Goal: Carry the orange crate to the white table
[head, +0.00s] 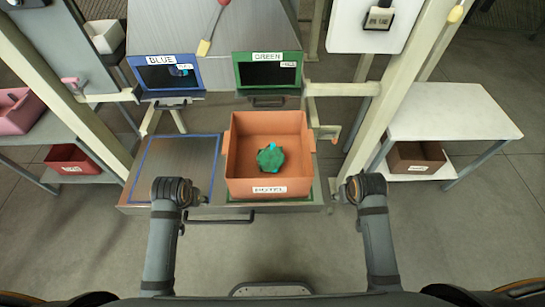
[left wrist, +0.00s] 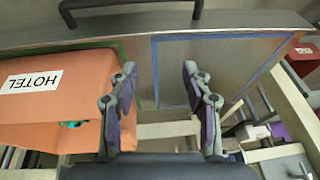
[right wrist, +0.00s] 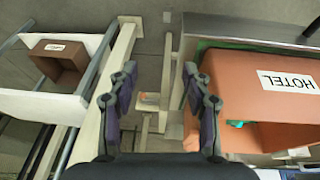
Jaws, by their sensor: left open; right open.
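The orange crate (head: 236,170) with a HOTEL label stands on the green-outlined right part of a metal shelf. A green object with a light blue part (head: 270,158) lies inside it. The white table (head: 453,112) stands to the right. My left gripper (head: 204,199) is left of the crate's front, over the blue-outlined part. In the left wrist view its fingers (left wrist: 158,85) are apart, with the crate (left wrist: 50,95) to their left. My right gripper (head: 338,197) is right of the crate. In the right wrist view its fingers (right wrist: 158,85) are open and empty beside the crate (right wrist: 235,85).
A brown bin (head: 415,152) sits on the white table's lower shelf; the tabletop is clear. A beige post (head: 395,85) stands between crate and table. Blue (head: 165,72) and green (head: 268,72) framed openings are behind. A red bin (head: 72,158) and pink bin (head: 18,112) are left.

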